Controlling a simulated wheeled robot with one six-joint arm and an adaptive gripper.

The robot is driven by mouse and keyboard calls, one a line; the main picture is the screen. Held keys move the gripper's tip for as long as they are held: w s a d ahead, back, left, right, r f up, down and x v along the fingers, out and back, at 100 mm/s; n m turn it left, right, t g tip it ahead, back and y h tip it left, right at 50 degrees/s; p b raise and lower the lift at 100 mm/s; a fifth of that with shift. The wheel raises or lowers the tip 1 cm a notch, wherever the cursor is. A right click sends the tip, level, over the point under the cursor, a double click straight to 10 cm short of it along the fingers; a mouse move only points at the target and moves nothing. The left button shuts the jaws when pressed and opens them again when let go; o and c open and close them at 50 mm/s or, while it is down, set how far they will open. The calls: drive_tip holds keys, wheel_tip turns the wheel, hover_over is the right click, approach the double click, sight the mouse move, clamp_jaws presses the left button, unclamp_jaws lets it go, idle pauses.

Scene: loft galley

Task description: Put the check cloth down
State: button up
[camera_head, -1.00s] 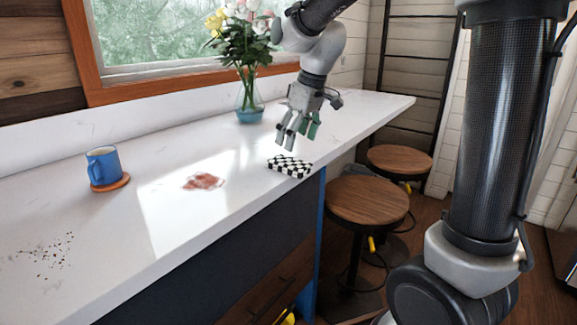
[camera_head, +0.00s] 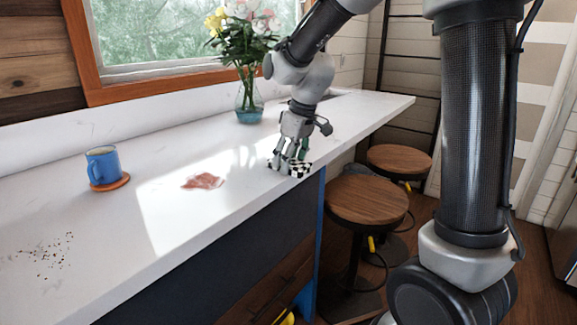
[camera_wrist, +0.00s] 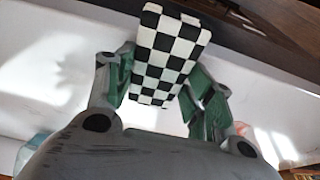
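The black-and-white check cloth (camera_head: 300,170) lies as a thick folded pad on the white counter near its front edge. My gripper (camera_head: 289,165) is down at the cloth, pointing downward, and its fingers partly hide it. In the wrist view, the cloth (camera_wrist: 165,55) lies between the green-padded fingers of my gripper (camera_wrist: 160,92), one on each side. The fingers look spread and close to the cloth's sides; I cannot see clearly whether they touch it.
A reddish stain (camera_head: 203,181) and dark crumbs (camera_head: 50,255) mark the counter (camera_head: 130,225). A blue mug (camera_head: 102,165) stands on an orange coaster (camera_head: 112,184). A flower vase (camera_head: 249,105) stands behind my gripper. Wooden stools (camera_head: 367,202) stand by the counter's right side.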

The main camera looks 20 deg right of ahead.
drive_tip(key=shift+c, duration=0.9)
drive_tip(key=shift+r, duration=0.15)
